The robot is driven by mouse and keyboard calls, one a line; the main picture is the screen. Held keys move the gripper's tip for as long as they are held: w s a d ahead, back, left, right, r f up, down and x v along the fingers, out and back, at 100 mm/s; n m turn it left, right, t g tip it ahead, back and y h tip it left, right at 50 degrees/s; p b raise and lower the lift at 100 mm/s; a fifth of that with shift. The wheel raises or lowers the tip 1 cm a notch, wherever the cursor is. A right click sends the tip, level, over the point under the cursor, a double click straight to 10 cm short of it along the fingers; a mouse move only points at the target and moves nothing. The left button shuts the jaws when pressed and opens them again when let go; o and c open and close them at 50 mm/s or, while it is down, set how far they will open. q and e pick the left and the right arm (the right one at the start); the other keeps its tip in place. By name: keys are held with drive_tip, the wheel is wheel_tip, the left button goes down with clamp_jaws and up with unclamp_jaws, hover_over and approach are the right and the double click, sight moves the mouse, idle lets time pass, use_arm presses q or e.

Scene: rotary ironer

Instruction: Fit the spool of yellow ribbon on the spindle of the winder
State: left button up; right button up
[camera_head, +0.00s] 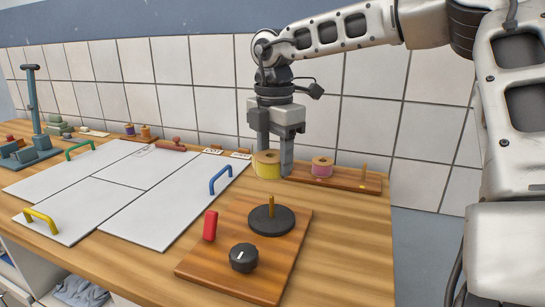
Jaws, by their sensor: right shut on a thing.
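The spool of yellow ribbon (266,167) is between the fingers of my right gripper (271,155), which is shut on it. The spool is upright, just left of the wooden spool rack; I cannot tell whether it touches anything below. The winder (210,259) is a wooden board nearer the front, with a black disc (284,223), an upright brass spindle (271,204), a black knob (243,258) and a red handle (210,225). The spindle is bare. My left gripper is not in view.
The wooden rack (345,180) holds a pink spool (322,167) and a bare peg (363,173). White panels with a blue handle (220,180), a green handle (79,149) and a yellow handle (41,220) lie left. A tiled wall stands behind. The wood right of the winder is clear.

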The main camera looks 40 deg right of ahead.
drive_tip(key=shift+d, duration=0.1)
wheel_tip(320, 180, down, 3)
drive_tip(key=b, duration=0.2)
drive_tip(key=shift+w+b, duration=0.1)
drive_tip(key=shift+b, duration=0.3)
drive_tip(key=shift+f+b, duration=0.4)
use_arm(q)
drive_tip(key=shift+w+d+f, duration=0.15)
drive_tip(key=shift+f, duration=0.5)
use_arm(e)
drive_tip(key=shift+f, duration=0.1)
use_arm(q)
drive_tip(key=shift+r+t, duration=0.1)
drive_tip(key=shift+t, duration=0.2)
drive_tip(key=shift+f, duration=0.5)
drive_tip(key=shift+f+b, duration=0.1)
drive_tip(key=shift+b, duration=0.3)
use_arm(e)
drive_tip(key=shift+f, duration=0.2)
